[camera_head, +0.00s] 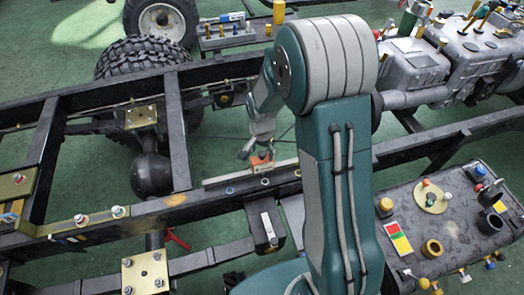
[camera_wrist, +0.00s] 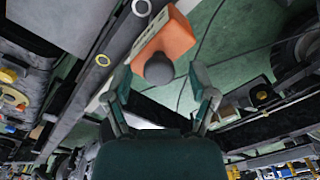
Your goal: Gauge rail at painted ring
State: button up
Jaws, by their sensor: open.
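An orange gauge block with a dark round knob (camera_wrist: 165,45) stands at the chassis rail (camera_wrist: 75,100). In the head view the orange block (camera_head: 262,160) is small, beside a pale strip along the rail (camera_head: 210,203). On the rail top I see a yellow ring (camera_wrist: 102,60) and a white ring (camera_wrist: 141,7). My arm hides part of the rail in the head view.
A dark parts table (camera_head: 450,235) with knobs, cups and a coloured card stands at the right. A grey engine and gearbox (camera_head: 415,65) lie at the back right. A tyre (camera_head: 143,55) stands behind the frame. Bolted brackets (camera_head: 85,222) line the rail at left.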

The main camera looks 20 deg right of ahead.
grip_shut()
jog(key=a, duration=1.2)
grip_release()
jog(key=shift+d, duration=0.1)
